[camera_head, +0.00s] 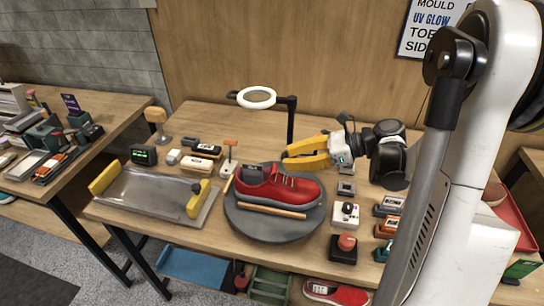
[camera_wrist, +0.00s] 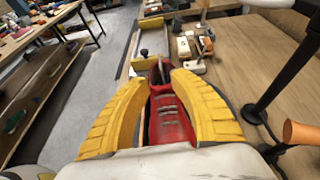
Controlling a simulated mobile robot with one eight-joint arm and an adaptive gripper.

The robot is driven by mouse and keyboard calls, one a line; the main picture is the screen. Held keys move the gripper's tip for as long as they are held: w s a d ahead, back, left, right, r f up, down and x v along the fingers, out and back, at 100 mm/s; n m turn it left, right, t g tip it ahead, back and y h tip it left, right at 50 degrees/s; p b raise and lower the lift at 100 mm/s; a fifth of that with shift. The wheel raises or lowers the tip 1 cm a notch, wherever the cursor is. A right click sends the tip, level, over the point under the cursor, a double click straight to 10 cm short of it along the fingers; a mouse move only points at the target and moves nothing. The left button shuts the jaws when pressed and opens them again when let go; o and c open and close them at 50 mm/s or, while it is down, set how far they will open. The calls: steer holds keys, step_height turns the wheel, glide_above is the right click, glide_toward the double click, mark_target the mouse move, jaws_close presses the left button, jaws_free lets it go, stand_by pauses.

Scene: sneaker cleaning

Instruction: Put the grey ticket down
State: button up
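A small dark grey piece (camera_head: 252,174) is at the heel opening of the red shoe (camera_head: 290,187). I cannot tell whether it is the grey ticket, and no other piece clearly reads as one. The shoe sits on a round grey turntable (camera_head: 245,226). My gripper (camera_head: 288,157) has yellow fingers and hangs above and behind the shoe, pointing left. In the wrist view its fingers (camera_wrist: 163,80) are apart. The red shoe (camera_wrist: 168,122) shows below and between them, and nothing is visibly held.
A wooden-handled tool (camera_head: 270,210) lies in front of the shoe. A ring lamp (camera_head: 257,97) on a black post stands behind. A tray with yellow ends (camera_head: 155,197) is at left. Small boxes and a red-topped button (camera_head: 346,243) crowd the right. The table's back right is clearer.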

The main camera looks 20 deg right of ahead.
steer(key=w+d+r+m+t+h, duration=0.1)
steer(key=w+r+m+t+h, duration=0.25)
steer(key=r+m, duration=0.45)
steer(key=w+r+m+t+h, duration=0.25)
steer(key=r+m+t, duration=0.35)
steer(key=r, duration=0.4)
steer(key=w+d+r+m+t+h, duration=0.1)
steer(key=w+r+m+t+h, duration=0.2)
steer(key=r+m, duration=0.55)
steer(key=s+f+m+g+h, duration=0.5)
steer(key=s+f+m+h, duration=0.3)
steer(key=m, duration=1)
steer(key=s+a+f+m+g+y, duration=0.2)
steer(key=s+a+f+m+g, duration=0.1)
steer(key=s+f, duration=0.4)
steer(key=s+a+f+m+g+y, duration=0.3)
steer(key=s+a+f+m+g, duration=0.1)
steer(key=s+a+f, duration=0.3)
steer(key=shift+s+a+f+g, duration=0.15)
steer(key=shift+s+f+g, duration=0.3)
steer(key=shift+s, duration=0.55)
